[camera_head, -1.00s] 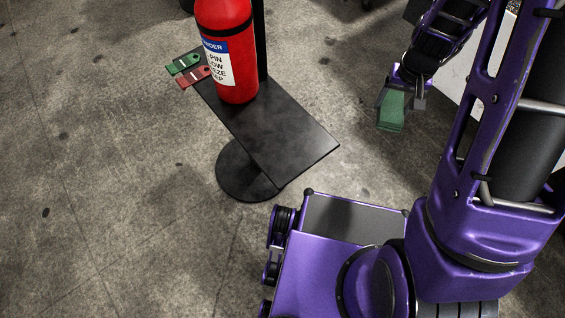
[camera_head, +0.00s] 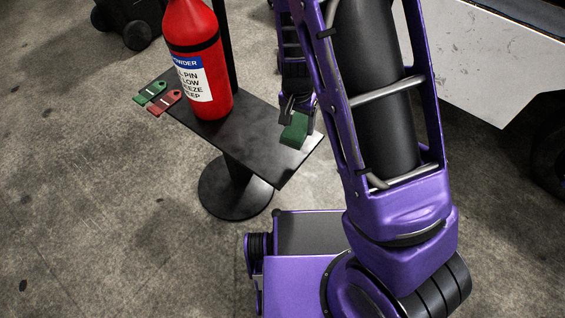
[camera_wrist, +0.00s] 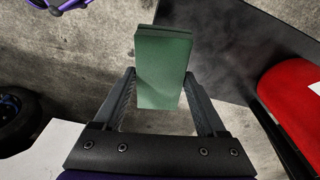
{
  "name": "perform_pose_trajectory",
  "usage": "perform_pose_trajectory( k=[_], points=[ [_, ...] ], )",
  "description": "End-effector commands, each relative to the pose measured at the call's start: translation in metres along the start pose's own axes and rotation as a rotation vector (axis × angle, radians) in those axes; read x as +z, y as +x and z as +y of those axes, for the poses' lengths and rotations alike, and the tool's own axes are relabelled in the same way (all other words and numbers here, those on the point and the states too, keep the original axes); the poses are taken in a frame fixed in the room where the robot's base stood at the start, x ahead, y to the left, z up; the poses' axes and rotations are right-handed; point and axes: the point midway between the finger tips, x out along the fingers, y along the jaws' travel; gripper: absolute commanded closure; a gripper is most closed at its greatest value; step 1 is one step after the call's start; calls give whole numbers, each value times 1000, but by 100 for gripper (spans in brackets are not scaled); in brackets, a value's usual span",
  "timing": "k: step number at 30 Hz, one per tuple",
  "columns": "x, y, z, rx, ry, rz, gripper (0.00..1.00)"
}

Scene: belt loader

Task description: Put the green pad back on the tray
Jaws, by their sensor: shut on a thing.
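The green pad (camera_head: 295,131) is a dark green block held in my gripper (camera_head: 300,110). In the wrist view the pad (camera_wrist: 163,68) sits between the two fingers of my gripper (camera_wrist: 165,100). The tray is a dark flat plate on a stand (camera_head: 240,140); it also shows in the wrist view (camera_wrist: 230,45). In the head view the pad overlaps the tray's right end. In the wrist view it is beside the tray's edge, over floor. Its height above the tray cannot be told.
A red fire extinguisher (camera_head: 195,50) stands on the tray's far left part, by a dark post (camera_head: 222,40). A green tag (camera_head: 149,92) and a red tag (camera_head: 165,102) stick out at the left edge. The tray's near part is bare. A pale panel (camera_head: 480,60) stands at right.

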Motion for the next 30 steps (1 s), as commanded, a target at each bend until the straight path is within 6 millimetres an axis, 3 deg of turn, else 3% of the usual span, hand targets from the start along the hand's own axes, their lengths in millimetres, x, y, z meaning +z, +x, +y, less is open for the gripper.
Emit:
perform_pose_trajectory(
  k=[1,7,16,23,30],
  points=[
    [8,11,-9,10,39,4,78],
    [24,26,-28,27,174,19,78],
    [32,77,-30,30,201,21,78],
    [34,95,-30,28,200,21,78],
    [38,126,-30,29,199,21,78]
  ],
)
